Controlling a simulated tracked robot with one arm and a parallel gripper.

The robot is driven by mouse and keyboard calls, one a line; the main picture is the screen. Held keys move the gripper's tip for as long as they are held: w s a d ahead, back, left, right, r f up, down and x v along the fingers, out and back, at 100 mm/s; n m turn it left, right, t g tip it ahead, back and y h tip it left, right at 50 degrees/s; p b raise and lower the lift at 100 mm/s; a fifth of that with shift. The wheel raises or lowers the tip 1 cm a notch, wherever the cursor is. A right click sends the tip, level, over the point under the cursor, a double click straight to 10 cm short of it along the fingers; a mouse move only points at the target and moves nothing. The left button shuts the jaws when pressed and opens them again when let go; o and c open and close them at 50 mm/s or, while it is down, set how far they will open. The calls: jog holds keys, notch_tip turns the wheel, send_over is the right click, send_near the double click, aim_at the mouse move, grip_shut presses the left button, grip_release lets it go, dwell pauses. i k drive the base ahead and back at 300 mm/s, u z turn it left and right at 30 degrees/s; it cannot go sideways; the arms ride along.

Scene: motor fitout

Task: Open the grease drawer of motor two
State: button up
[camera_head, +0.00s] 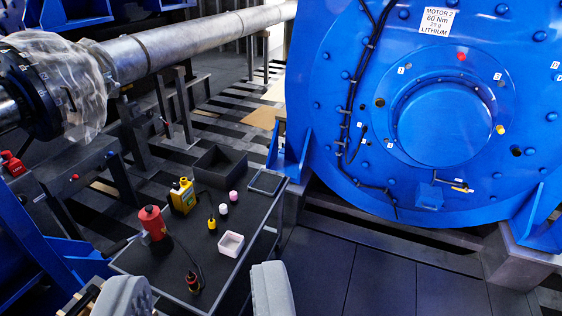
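The big blue round motor (345,165) fills the right side, with a white label (437,20) reading MOTOR 2, 60 Nm, 20 g, LITHIUM. Low on its face, under the round central cover (442,125), is a small blue box (429,195) with a thin brass-coloured handle or rod (455,184) at its upper right. It may be the grease drawer; I cannot tell whether it is open or shut. My gripper (198,292) shows as two grey fingers at the bottom, wide apart and empty, well left of and nearer than the motor.
A dark cart (255,215) stands left of the motor. It carries a red canister (153,222), a yellow device (182,196), a white tray (231,243), a black bin (219,167) and small bottles. A grey shaft (190,38) crosses behind. Dark floor plates (380,280) before the motor are clear.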

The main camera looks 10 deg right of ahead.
aim_at(424, 202)
jog(key=z, duration=0.2)
jog(key=i, duration=1.35)
jog(key=z, duration=0.6)
jog(key=i, duration=1.4)
jog(key=z, duration=0.4)
